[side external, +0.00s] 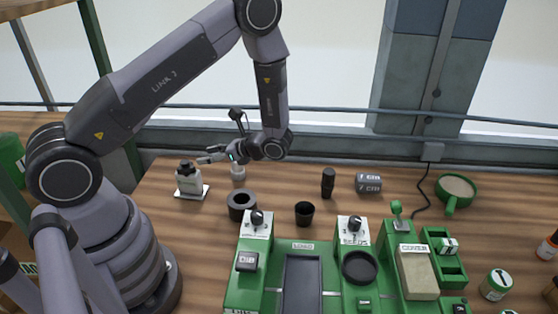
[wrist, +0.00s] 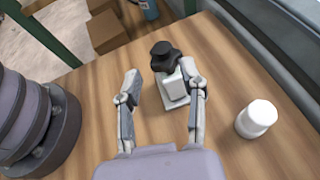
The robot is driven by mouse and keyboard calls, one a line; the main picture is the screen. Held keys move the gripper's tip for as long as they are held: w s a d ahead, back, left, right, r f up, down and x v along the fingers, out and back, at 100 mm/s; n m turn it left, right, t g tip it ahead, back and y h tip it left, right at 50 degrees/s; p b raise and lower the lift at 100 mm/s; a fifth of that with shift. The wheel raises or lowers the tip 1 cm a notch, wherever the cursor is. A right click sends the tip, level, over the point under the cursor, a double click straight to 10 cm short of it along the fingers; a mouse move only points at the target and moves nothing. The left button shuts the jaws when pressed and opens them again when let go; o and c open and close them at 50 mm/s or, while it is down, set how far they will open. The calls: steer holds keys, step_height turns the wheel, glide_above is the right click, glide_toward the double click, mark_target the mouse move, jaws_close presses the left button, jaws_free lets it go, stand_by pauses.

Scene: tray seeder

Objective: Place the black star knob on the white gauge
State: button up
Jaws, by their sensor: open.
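A black star knob (wrist: 164,53) sits on top of a white block-like body (wrist: 175,84), which stands on a flat white plate (wrist: 176,104). In the side view the knob (side external: 185,165) also tops the white body (side external: 188,182). I cannot tell for certain which white part is the gauge. A separate white cylinder (wrist: 257,118) stands to the right. My gripper (wrist: 160,77) is open and empty, its fingers spread. The right finger overlaps the white body in the wrist view. In the side view my gripper (side external: 206,154) is above and right of the knob, apart from it.
A dark ring (side external: 242,204), a black cup (side external: 304,213) and a black cylinder (side external: 328,182) stand to the right. The green seeder station (side external: 262,272) fills the front. A green-handled pan (side external: 455,190) lies farther right. Bare wood surrounds the white plate.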

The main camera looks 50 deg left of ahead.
steer(key=s+d+r+n+t+h, duration=0.1)
steer(key=d+r+n+t+h, duration=0.15)
steer(key=r, duration=0.65)
steer(key=s+d+r+n+t+h, duration=0.1)
steer(key=s+d+r+n+h, duration=0.2)
steer(key=r, duration=0.5)
steer(key=s+d+r+n+t+h, duration=0.6)
steer(key=s+r+t, duration=0.3)
steer(key=r, duration=0.2)
steer(key=shift+d+r, duration=0.15)
steer(key=shift+d, duration=0.6)
